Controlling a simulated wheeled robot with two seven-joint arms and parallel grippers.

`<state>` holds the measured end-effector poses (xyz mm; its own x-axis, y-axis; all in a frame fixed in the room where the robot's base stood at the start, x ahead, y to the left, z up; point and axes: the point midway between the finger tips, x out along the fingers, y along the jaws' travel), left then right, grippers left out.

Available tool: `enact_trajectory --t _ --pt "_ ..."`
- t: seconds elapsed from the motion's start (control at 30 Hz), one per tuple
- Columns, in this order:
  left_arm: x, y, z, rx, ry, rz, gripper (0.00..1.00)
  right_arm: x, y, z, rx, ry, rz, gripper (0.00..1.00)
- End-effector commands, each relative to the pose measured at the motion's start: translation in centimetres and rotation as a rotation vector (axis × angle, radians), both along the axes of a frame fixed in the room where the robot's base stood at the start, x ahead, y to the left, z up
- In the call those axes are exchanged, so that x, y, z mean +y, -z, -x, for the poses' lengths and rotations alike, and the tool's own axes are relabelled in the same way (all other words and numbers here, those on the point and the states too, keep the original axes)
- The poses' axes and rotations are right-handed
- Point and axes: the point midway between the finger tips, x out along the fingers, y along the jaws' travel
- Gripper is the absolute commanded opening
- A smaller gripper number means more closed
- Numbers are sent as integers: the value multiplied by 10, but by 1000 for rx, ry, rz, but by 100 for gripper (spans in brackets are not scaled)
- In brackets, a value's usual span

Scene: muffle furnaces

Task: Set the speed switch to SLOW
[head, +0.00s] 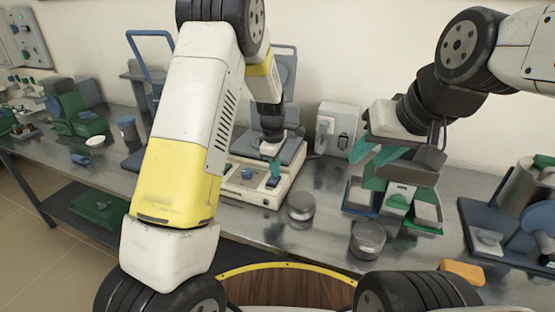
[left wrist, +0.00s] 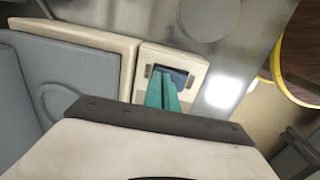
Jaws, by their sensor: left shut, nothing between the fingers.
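The cream device (head: 240,190) stands on the bench left of centre, with a grey plate on top. Its blue rocker switch (head: 272,183) is on the front panel; it also shows in the left wrist view (left wrist: 178,76) in a pale frame. My left gripper (head: 274,172) is shut and empty, its teal fingertips at the switch. In the left wrist view, the fingertips (left wrist: 163,92) overlap part of the switch; I cannot tell whether they touch it. The switch's markings and position are not readable. My right gripper (head: 372,158) appears open, above the green and white device, away from the switch.
The green and white device (head: 398,200) stands under my right gripper. A grey box (head: 338,130) is by the wall. Blue equipment (head: 510,225) fills the right end.

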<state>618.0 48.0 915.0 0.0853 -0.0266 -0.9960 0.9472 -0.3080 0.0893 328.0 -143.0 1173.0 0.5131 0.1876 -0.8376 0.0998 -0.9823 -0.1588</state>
Motion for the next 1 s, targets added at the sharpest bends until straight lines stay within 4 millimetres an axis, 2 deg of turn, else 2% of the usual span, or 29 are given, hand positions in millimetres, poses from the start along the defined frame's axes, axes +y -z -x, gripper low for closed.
enact_trajectory --t 0.53,1.0 --pt "5 1 18 12 1 -3 0 0 0 0 0 0 0 36" --pt "9 -7 16 5 -1 -1 0 0 0 0 0 0 0 36"
